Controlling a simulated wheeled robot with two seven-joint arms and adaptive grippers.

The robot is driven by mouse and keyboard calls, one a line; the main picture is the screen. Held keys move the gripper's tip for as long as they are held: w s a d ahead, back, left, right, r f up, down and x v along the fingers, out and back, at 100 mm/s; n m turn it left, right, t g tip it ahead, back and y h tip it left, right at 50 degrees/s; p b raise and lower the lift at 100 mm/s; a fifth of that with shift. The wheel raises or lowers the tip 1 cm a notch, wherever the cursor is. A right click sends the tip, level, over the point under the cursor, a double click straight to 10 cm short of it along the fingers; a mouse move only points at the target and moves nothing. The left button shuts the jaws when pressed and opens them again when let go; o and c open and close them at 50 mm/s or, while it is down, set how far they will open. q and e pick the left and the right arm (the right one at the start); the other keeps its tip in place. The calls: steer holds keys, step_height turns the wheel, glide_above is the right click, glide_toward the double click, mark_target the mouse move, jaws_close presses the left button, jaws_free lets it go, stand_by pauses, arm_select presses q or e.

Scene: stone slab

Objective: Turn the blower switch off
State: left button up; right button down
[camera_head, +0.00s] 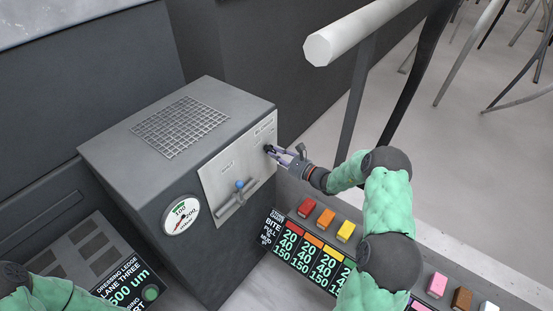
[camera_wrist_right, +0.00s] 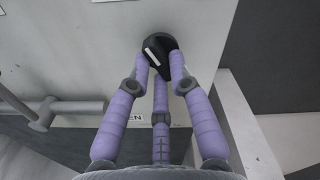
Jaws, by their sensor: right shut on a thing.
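The blower switch is a black rotary knob (camera_wrist_right: 158,57) with a white mark, on the light panel (camera_head: 235,170) of a grey box-shaped machine (camera_head: 140,150). In the head view the knob (camera_head: 268,148) is at the panel's upper right, partly hidden by my gripper. My right gripper (camera_head: 275,150) is at the knob, and its purple fingers (camera_wrist_right: 160,65) are closed around it in the right wrist view. The writing by the knob is too small to read. My left arm shows at the lower left corner of the head view; its gripper is out of frame.
A blue-tipped lever (camera_head: 239,186) and a round gauge (camera_head: 181,215) are on the machine. Several coloured blocks (camera_head: 326,218) stand right of it behind a number board (camera_head: 300,255). A white-ended rail (camera_head: 330,45) passes above my right arm.

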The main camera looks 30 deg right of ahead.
steer(key=shift+f+n+b, duration=0.1)
steer(key=shift+n+b, duration=0.4)
steer(key=shift+n, duration=0.4)
steer(key=c, duration=1.1)
jaws_free()
steer(key=shift+d, duration=0.1)
steer(key=v, duration=1.2)
